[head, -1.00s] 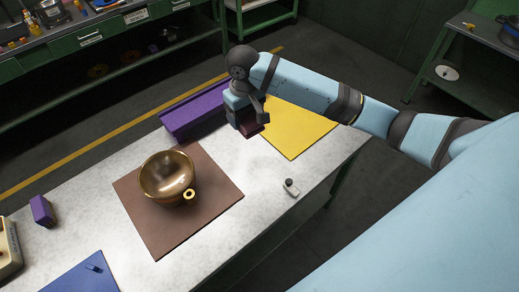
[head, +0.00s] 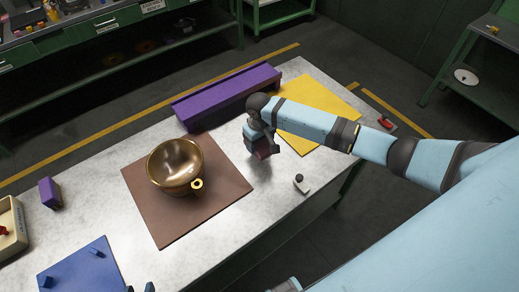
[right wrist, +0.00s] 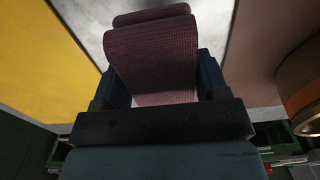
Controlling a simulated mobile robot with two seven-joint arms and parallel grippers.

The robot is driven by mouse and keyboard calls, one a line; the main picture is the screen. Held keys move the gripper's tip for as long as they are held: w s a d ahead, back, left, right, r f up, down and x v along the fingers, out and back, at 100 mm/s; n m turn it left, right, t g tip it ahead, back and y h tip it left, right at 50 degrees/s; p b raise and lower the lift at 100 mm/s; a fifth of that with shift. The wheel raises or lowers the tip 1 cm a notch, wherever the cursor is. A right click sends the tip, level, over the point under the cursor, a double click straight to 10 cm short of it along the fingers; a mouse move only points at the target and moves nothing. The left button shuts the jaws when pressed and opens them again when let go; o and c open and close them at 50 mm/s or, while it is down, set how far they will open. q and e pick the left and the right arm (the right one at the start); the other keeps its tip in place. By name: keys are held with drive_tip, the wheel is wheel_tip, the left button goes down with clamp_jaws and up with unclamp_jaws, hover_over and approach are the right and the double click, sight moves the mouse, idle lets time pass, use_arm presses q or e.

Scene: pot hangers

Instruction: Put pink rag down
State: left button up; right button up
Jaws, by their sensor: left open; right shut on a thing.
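The pink rag (head: 264,152) looks dark pink and folded. In the right wrist view the rag (right wrist: 152,55) is pinched between the dark fingers, with its folded end sticking out past them. My right gripper (head: 257,145) is shut on it over bare table between the brown mat and the yellow mat. I cannot tell whether the rag touches the table (head: 225,228). My left gripper (head: 141,288) shows only its fingertips at the bottom edge, open, near the blue mat (head: 78,272).
A brass pot (head: 175,166) stands on the brown mat (head: 160,220). The yellow mat (head: 318,100) lies right of my gripper, and a long purple block (head: 226,97) lies behind it. A small grey item (head: 301,184) is near the front edge. A purple box (head: 50,193) is at left.

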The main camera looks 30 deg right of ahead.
wheel_tip(320, 180, down, 4)
drive_tip(key=shift+f, duration=0.2)
use_arm(q)
drive_tip(key=shift+r, duration=0.1)
use_arm(e)
drive_tip(key=shift+f, duration=0.1)
drive_tip(key=shift+f, duration=0.1)
drive_tip(key=o, duration=1)
drive_tip(key=shift+o, duration=0.2)
